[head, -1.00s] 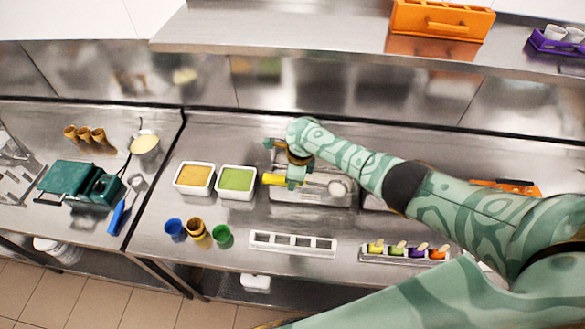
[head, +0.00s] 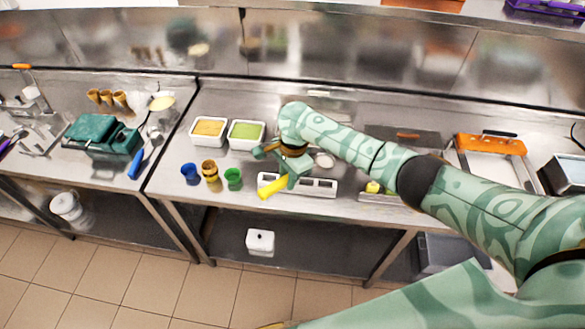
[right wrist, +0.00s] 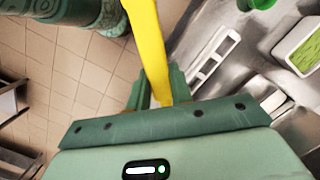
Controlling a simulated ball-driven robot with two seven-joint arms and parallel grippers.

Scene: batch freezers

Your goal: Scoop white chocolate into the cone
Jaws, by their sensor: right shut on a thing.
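My right gripper (head: 285,168) is shut on the yellow handle (head: 273,189) of a scoop, above the front of the counter. In the right wrist view the yellow handle (right wrist: 150,50) stands between the fingers. A round pale metal piece (head: 323,159), seemingly the scoop's bowl, shows right of the gripper. Several brown cones (head: 107,97) stand at the left rear. A bowl with cream-coloured contents (head: 161,103) is beside them. A tub with orange-yellow contents (head: 208,128) and a tub with green contents (head: 246,131) stand left of my gripper. I cannot tell which holds white chocolate. My left gripper is out of view.
Blue (head: 190,173), brown (head: 210,172) and green (head: 233,179) cups stand near the front edge. A white slotted rack (head: 318,187) lies below my gripper. A green machine (head: 104,136) and a blue-handled tool (head: 136,163) are on the left counter. An orange-ended tray (head: 490,146) is at right.

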